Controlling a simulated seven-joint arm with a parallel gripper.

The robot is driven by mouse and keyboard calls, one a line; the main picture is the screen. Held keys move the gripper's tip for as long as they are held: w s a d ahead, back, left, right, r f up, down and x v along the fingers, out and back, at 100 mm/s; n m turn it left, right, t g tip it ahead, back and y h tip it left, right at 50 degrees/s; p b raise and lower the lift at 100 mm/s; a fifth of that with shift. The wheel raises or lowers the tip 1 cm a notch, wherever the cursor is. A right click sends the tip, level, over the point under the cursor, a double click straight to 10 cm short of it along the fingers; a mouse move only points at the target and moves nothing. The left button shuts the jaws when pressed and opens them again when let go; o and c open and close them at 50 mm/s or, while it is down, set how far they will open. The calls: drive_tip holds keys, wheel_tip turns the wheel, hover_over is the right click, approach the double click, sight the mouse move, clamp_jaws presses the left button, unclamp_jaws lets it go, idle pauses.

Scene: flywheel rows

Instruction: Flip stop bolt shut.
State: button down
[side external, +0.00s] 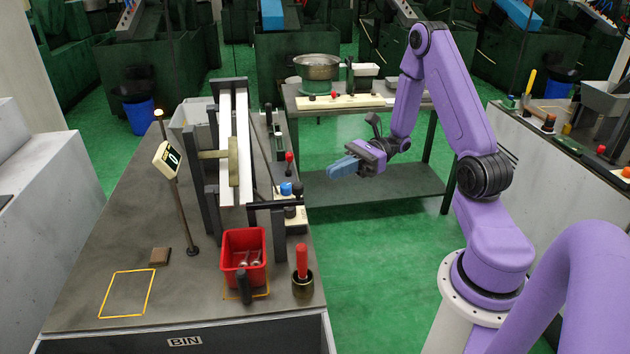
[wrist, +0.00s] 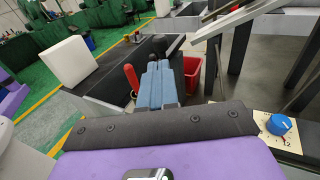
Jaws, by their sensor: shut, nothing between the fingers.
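My gripper (side external: 343,166) has blue fingers and hangs over the aisle to the right of the bench, apart from everything. In the wrist view its fingers (wrist: 160,84) are together with nothing between them. A short black bar (side external: 273,205) juts right from the chute's lower end to a dark post (side external: 279,232). I cannot tell for sure which part is the stop bolt, or whether it is open.
A red bin (side external: 243,254) with metal parts stands below the chute. A red-handled tool (side external: 302,262) stands in a dark holder near the bench's front right. A blue knob (side external: 286,189) is on a panel at the bench's right edge. A display on a pole (side external: 180,190) stands left.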

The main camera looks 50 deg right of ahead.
drive_tip(key=x, duration=0.6)
drive_tip(key=shift+a, duration=0.35)
drive_tip(key=shift+w, duration=0.1)
drive_tip(key=shift+w+a, duration=1.95)
drive_tip(key=shift+a, duration=0.05)
drive_tip(key=shift+a, duration=0.1)
drive_tip(key=v, duration=1.4)
drive_tip(key=shift+d, duration=0.35)
